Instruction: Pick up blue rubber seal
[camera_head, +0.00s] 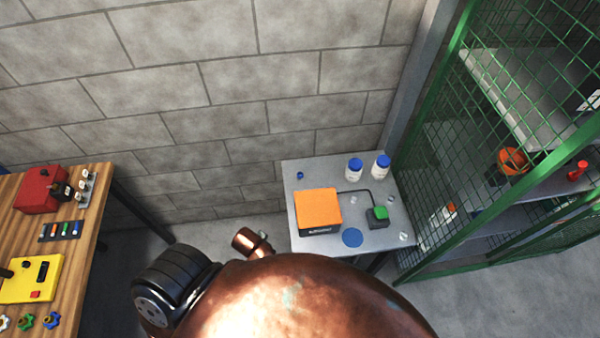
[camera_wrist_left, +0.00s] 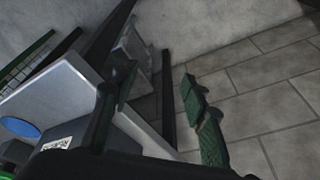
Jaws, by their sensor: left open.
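A flat blue disc (camera_head: 352,237) lies on the grey table near its front edge, and it also shows at the left edge of the left wrist view (camera_wrist_left: 20,127). A small blue piece (camera_head: 300,175) lies at the table's back left corner. I cannot tell for sure which of the two is the rubber seal. My left gripper (camera_wrist_left: 155,92) is open, its fingers wide apart with nothing between them. The disc is left of the fingers in that view. I do not make out either gripper in the head view.
On the grey table (camera_head: 384,248) stand an orange-topped box (camera_head: 318,210), a green button box (camera_head: 377,216) and two blue-capped bottles (camera_head: 354,169) (camera_head: 380,166). A green mesh cage (camera_head: 450,165) stands right. A large copper-coloured rounded body (camera_head: 300,300) blocks the front. A wooden bench (camera_head: 75,255) is left.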

